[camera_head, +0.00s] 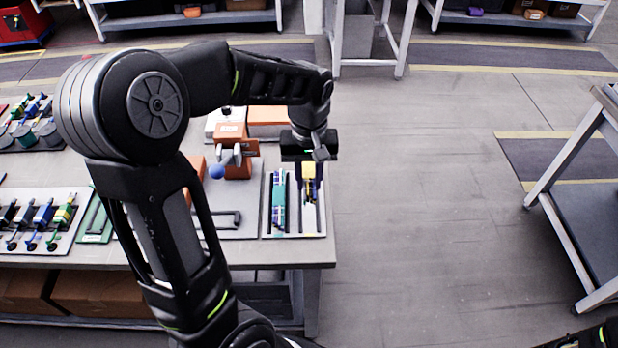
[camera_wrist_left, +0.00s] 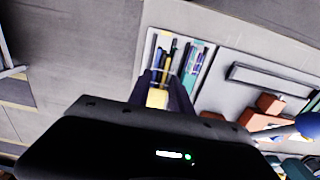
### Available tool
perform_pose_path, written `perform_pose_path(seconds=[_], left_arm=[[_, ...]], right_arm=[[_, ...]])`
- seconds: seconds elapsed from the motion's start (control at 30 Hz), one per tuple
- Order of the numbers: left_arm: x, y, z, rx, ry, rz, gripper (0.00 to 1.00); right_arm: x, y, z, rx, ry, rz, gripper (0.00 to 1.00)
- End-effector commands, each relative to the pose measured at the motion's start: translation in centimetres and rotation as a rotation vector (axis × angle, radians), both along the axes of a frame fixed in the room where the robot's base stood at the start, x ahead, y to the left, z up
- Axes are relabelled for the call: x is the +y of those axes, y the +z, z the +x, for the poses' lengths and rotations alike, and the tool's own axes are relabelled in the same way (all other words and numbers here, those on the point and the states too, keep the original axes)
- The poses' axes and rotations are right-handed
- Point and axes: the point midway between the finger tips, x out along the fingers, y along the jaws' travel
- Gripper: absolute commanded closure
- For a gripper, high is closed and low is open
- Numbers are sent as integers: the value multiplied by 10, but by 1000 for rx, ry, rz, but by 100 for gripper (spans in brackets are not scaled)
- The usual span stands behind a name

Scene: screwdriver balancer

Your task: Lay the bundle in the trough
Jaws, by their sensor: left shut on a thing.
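My left gripper (camera_head: 309,174) is over the right end of the table, pointing down at a white tray (camera_head: 296,235) with two long lanes. It is shut on a bundle (camera_head: 309,169) with a yellow block and thin dark, blue and yellow rods. In the left wrist view the yellow block (camera_wrist_left: 157,98) sits between the fingers, and the rods stretch away along a lane. The bundle lines up with the right lane; I cannot tell whether it touches the floor of the lane. A teal and blue bundle (camera_head: 279,205) lies in the left lane. My right gripper is out of view.
Left of the tray, a grey board carries a dark frame (camera_head: 222,220) and an orange block (camera_head: 236,168) with a blue ball (camera_head: 217,171). A rack of coloured tools (camera_head: 40,215) stands further left. Open floor lies right of the table edge.

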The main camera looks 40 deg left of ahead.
Motion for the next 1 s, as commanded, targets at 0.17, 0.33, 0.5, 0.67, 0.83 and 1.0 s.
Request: perform_pose_path(seconds=[0.17,0.33,0.5,0.67,0.83,1.0], left_arm=[[0,0,1,-1,-2,1,100],[-15,0,19,-1,-96,4,100],[-59,-3,59,2,-336,9,100],[-105,-7,90,1,-557,5,100],[-126,-9,101,-1,-652,0,100],[-126,-8,101,-2,-653,0,100]], right_arm=[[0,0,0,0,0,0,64],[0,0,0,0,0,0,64],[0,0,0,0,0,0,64],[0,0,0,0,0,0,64],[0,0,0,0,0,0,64],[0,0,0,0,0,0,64]])
